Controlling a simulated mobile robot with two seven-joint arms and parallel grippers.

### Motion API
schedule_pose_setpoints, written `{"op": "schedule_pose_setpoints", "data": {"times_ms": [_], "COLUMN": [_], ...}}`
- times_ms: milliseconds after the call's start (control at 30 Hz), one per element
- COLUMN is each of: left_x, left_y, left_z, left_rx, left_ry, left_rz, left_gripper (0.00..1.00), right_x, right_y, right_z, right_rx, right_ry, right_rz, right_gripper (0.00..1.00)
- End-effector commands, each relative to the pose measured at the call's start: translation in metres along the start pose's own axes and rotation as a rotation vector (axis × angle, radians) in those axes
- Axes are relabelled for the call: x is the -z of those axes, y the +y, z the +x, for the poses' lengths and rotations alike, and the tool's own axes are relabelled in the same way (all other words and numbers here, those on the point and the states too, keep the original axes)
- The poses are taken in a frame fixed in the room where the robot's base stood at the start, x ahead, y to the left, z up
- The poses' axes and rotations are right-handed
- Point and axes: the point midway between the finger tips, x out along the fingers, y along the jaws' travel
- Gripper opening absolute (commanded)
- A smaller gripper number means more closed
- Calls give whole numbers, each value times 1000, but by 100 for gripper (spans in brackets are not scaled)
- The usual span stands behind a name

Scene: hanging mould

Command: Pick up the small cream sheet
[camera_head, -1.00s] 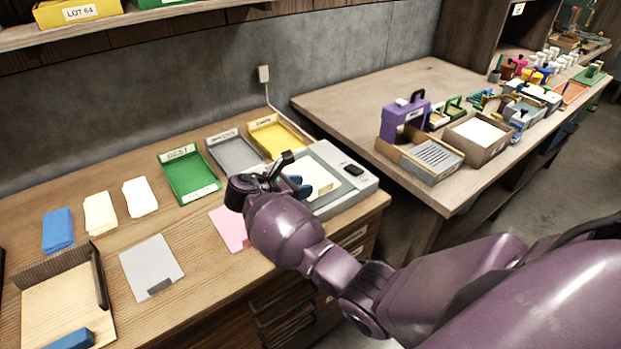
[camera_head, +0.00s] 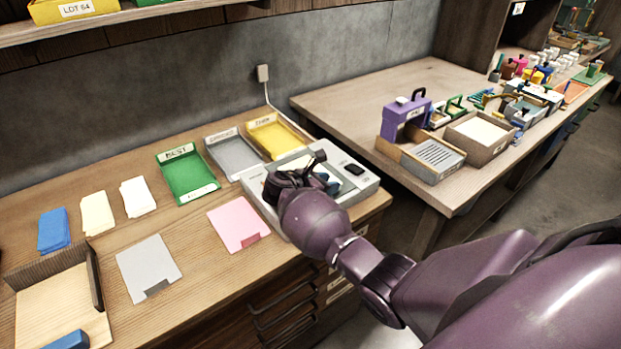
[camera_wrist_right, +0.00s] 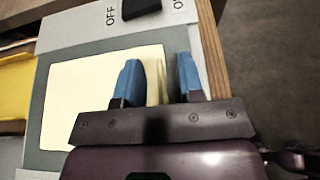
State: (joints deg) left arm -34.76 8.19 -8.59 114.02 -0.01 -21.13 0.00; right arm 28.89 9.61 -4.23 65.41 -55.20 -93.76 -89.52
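A cream sheet (camera_wrist_right: 90,100) lies on the grey top plate of the switch box in the right wrist view. In the head view it is mostly hidden behind my right gripper (camera_head: 328,185). My right gripper, with blue fingertips, also shows in the right wrist view (camera_wrist_right: 159,84) at the sheet's right side. Its fingers stand apart, with a narrow pale cream strip (camera_wrist_right: 154,84) between them, seemingly a raised edge of the sheet. A gap shows beside the strip, so the fingers do not look closed on it. My left gripper is not in view.
The switch box (camera_head: 365,183) stands at the bench's right end. Green (camera_head: 190,180), grey (camera_head: 236,157) and yellow (camera_head: 272,135) trays stand behind and left of it. A pink sheet (camera_head: 238,222), a grey sheet (camera_head: 148,267) and blue, cream (camera_head: 97,213) and white stacks lie leftward.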

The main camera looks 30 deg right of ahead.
Motion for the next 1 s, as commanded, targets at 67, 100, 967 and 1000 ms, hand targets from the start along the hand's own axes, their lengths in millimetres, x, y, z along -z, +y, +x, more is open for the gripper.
{"op": "schedule_pose_setpoints", "data": {"times_ms": [67, 100, 967, 1000], "left_x": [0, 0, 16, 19], "left_y": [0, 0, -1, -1], "left_z": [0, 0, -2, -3], "left_rx": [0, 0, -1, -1], "left_ry": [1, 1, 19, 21], "left_rz": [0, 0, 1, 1], "left_gripper": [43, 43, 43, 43], "right_x": [0, 0, -28, -36], "right_y": [0, 0, 1, 1], "right_z": [0, 0, -12, -15], "right_rx": [-1, -1, -3, -3], "right_ry": [0, 0, -1, -1], "right_rz": [0, 0, 5, 5], "right_gripper": [35, 35, 0, 0]}}
